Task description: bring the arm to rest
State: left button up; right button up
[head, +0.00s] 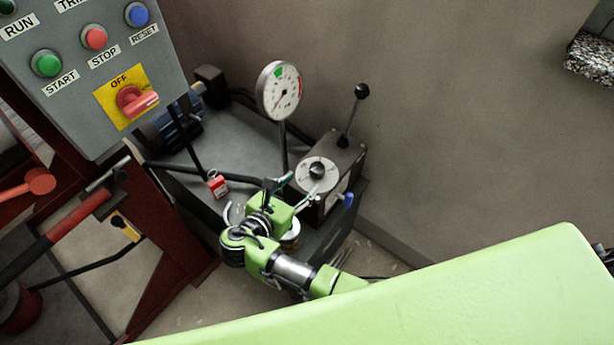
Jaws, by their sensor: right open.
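My right gripper (297,191), at the end of a light green arm, is open beside a dark box with a round white dial (316,174). Its fingers point up and to the right, toward the dial. I cannot tell whether they touch the box. Nothing shows between the fingers. My left gripper is not in view, and no cloth shows.
A grey control panel (70,120) with buttons and a red switch (137,101) stands upper left. A round gauge (278,91) and a black-knobbed lever (354,112) rise near the gripper. A red padlock (217,184) hangs left.

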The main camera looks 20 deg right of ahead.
jog(key=shift+s+a+r, duration=0.25)
jog(key=shift+s+a, duration=0.05)
jog(key=shift+a, duration=0.05)
dwell(0.3)
